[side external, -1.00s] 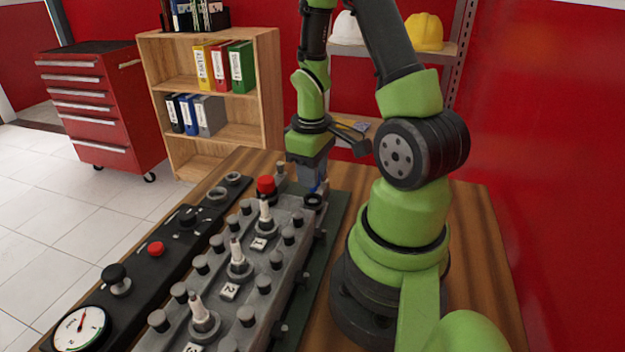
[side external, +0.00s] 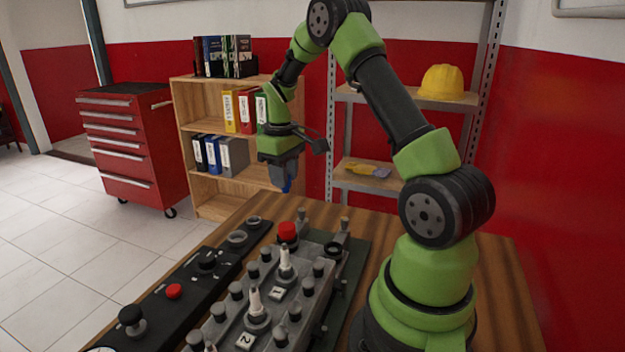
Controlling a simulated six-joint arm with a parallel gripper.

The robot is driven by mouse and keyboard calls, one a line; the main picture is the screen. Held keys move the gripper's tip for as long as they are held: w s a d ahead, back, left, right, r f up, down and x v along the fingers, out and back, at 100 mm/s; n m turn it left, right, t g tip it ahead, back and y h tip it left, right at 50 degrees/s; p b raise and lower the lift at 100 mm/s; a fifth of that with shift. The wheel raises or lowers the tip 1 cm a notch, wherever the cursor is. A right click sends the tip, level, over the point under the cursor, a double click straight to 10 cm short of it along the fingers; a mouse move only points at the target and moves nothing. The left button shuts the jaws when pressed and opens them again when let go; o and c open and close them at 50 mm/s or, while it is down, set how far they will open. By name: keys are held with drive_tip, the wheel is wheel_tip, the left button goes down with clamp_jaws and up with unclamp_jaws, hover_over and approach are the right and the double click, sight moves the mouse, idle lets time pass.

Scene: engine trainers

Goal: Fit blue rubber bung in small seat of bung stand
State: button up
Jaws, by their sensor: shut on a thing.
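My gripper (side external: 287,184) is raised in the air above the far end of the grey engine block (side external: 300,287). It is shut on the blue rubber bung (side external: 287,187), of which only a small blue part shows between the fingers. The bung is clear of everything below it. The bung stand is hard to make out for certain. Two ring-shaped seats, a larger one (side external: 237,239) and a smaller one (side external: 254,222), show at the far end of the black panel, but I cannot tell whether they belong to the stand.
Bare wooden table (side external: 400,222) lies beyond the block.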

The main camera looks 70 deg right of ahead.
drive_tip(key=shift+w+d+f, duration=0.2)
drive_tip(key=shift+w+f, duration=4.35)
drive_tip(key=shift+f, duration=0.9)
drive_tip(key=o, duration=1.4)
drive_tip(key=shift+r, duration=3.5)
